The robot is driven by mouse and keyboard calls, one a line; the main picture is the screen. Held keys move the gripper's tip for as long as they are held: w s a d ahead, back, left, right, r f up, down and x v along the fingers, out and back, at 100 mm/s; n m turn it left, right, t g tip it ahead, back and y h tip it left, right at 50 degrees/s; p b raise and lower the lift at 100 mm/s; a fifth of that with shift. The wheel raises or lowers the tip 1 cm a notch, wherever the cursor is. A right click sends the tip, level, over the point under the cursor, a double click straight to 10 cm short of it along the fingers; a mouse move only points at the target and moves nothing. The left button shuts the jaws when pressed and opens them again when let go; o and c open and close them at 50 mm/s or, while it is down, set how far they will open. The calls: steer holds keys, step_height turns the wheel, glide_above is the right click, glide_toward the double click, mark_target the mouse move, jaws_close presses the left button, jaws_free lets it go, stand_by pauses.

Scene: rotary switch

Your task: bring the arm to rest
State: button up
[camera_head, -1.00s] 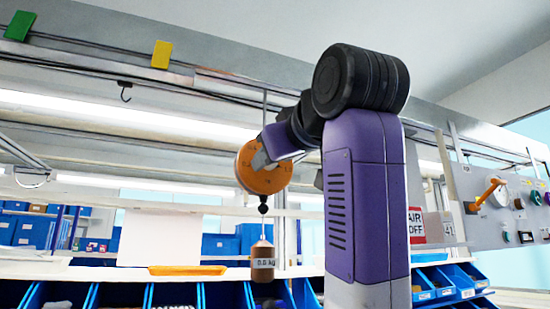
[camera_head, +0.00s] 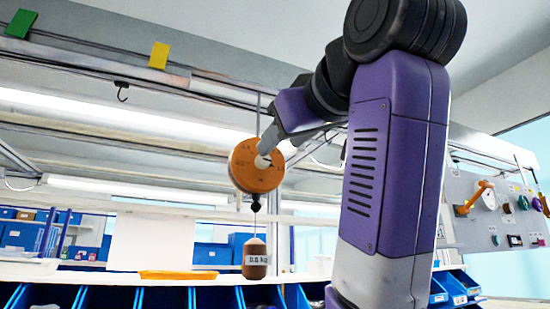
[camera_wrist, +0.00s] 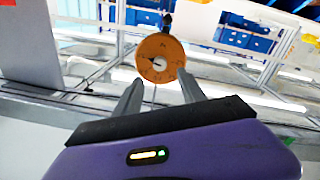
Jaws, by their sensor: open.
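My gripper (camera_wrist: 160,92) is open and empty in the wrist view, its two grey fingers apart. Beyond the fingertips is an orange round dial (camera_wrist: 160,57), and I see no contact there. In the head view my purple arm is raised at the right, and the gripper (camera_head: 270,150) overlaps the right side of the orange dial (camera_head: 252,175). The dial hangs from the overhead rail with a brown weight (camera_head: 255,258) marked 0.5 kg below it. The rotary switch is not clearly identified; a panel at the right carries an orange handle (camera_head: 473,198) and several small knobs.
The grey panel (camera_head: 480,235) stands right of my arm. Blue bins (camera_head: 165,298) line the shelf below, with an orange tray (camera_head: 178,275) above them. An overhead rail (camera_head: 100,60) carries a black hook (camera_head: 122,92). Open air lies left of the dial.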

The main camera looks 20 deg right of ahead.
step_height(320, 180, up, 7)
steer(key=s+t, duration=0.2)
steer(key=t, duration=0.2)
steer(key=w+f+m+t, duration=0.1)
steer(key=w+f, duration=0.2)
steer(key=f, duration=0.4)
steer(key=w+f+t+y, duration=0.1)
steer(key=w+f, duration=0.2)
steer(key=f, duration=0.4)
steer(key=w+f+m+t, duration=0.1)
steer(key=w+f, duration=0.2)
steer(key=f, duration=0.3)
steer(key=s+f+m, duration=0.1)
steer(key=s+f, duration=0.1)
steer(key=f, duration=1.1)
steer(key=s+f, duration=0.2)
steer(key=f, duration=1.1)
steer(key=s+f+m+g, duration=0.1)
steer(key=s+f+g, duration=0.1)
steer(key=s+f, duration=0.65)
steer(key=s+f+g, duration=0.1)
steer(key=s+f, duration=0.4)
steer(key=f, duration=0.6)
steer(key=s+f+g, duration=0.3)
steer(key=s+f, duration=0.5)
steer(key=s, duration=0.4)
steer(key=s+f+g, duration=0.4)
steer(key=s+f, duration=0.4)
steer(key=s, duration=0.5)
steer(key=shift+d, duration=0.3)
